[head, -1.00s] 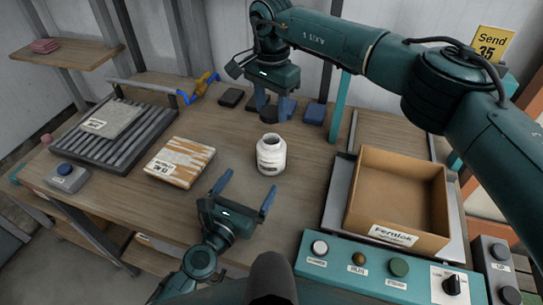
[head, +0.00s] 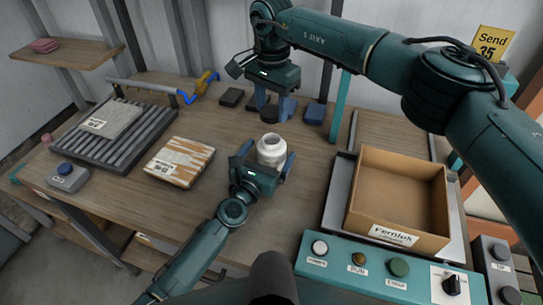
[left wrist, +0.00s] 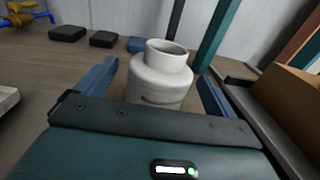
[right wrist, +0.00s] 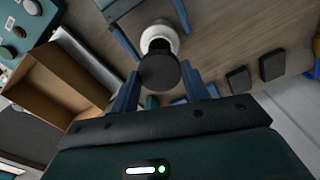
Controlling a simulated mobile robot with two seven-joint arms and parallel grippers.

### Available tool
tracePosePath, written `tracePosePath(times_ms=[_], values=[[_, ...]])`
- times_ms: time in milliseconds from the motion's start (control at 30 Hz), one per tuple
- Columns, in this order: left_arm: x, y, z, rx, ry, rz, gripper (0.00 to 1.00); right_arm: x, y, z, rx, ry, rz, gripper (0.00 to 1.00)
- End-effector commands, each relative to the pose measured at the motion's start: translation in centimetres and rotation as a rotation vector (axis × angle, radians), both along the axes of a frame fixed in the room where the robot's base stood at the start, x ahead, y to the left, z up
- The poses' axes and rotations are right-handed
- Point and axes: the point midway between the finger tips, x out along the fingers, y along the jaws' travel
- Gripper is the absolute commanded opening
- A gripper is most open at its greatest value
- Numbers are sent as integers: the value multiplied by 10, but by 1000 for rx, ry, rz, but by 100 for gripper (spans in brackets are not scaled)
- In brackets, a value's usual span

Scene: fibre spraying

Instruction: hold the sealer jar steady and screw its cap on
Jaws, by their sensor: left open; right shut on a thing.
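The white sealer jar (head: 271,151) stands upright and uncapped on the workbench, its open neck showing in the left wrist view (left wrist: 160,82). My left gripper (head: 267,158) is open, its blue fingers on either side of the jar; gaps between fingers and jar show in the left wrist view. My right gripper (head: 273,108) is shut on the dark round cap (head: 268,114), holding it above and behind the jar. In the right wrist view the cap (right wrist: 159,71) sits between the fingertips and the jar (right wrist: 160,38) shows past it.
An open cardboard box (head: 397,195) stands to the right, behind a teal button panel (head: 390,270). A streaked sample board (head: 180,162) and a roller rack (head: 75,145) lie to the left. Small dark blocks (head: 231,97) and a blue block (head: 315,113) lie behind the jar.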

Motion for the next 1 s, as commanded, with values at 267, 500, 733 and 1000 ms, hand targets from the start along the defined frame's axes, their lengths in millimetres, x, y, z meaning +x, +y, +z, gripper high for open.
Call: tracePosePath(times_ms=[267, 500, 733, 1000], values=[[0, 0, 0, 0, 0, 0, 77, 0, 0, 0, 0, 0, 0, 25], [0, 0, 0, 0, 0, 0, 57, 0, 0, 0, 0, 0, 0, 25], [0, 0, 0, 0, 0, 0, 38, 0, 0, 0, 0, 0, 0, 25], [0, 0, 0, 0, 0, 0, 26, 0, 0, -3, -1, 1, 0, 25]])
